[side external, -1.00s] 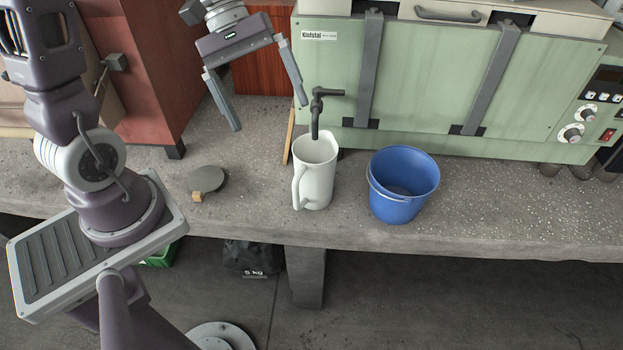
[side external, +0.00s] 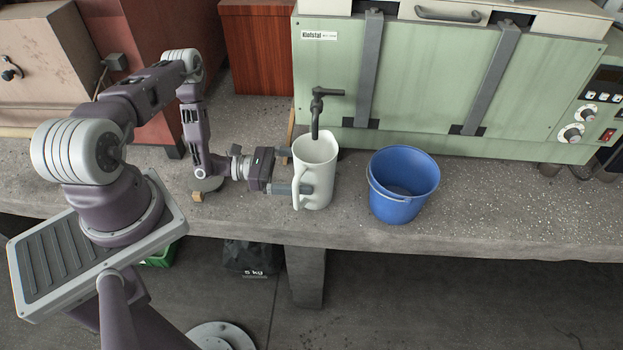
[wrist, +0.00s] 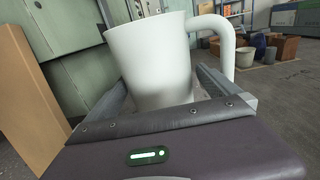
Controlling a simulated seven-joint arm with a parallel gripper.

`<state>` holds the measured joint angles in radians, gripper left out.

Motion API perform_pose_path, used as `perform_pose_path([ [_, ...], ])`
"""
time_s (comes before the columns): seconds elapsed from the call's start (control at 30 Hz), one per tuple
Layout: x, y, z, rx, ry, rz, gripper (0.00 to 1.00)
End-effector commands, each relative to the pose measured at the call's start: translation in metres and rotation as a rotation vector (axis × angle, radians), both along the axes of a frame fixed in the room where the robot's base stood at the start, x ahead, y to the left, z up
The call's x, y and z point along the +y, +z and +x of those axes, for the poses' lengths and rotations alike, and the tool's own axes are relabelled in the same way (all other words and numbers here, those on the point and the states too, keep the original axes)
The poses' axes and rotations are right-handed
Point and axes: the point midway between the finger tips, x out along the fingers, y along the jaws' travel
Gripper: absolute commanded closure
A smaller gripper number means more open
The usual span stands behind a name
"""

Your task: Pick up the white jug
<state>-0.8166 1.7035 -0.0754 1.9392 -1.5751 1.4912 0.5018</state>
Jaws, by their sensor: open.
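The white jug (side external: 316,172) stands upright on the concrete bench, below a dark tap, with its handle toward the lower left in the side view. My gripper (side external: 298,170) is low and level at the jug's left side. Its fingers are open, one at the far side and one at the near side by the handle. In the wrist view the jug (wrist: 155,60) fills the space ahead, between the two fingers, with its handle at the right. The fingertips are partly hidden by the jug, and I cannot tell whether either finger touches it.
A blue bucket (side external: 403,186) stands just right of the jug. The tap (side external: 318,108) hangs from the green machine (side external: 420,80) above and behind the jug. A dark disc and a small wooden block (side external: 198,197) lie under my wrist. The bench's front edge is close.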

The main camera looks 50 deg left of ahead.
Motion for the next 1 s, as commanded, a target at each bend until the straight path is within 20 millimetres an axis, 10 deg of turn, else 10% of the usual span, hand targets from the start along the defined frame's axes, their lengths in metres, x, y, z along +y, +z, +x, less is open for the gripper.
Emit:
perform_pose_path([
  [0.53,-0.035,0.007,0.038,0.003,-0.005,0.001,0.02],
  [0.9,-0.035,0.007,0.038,0.003,-0.005,0.001,0.75],
  [1.0,-0.035,0.007,0.038,0.001,-0.005,0.0,0.8],
])
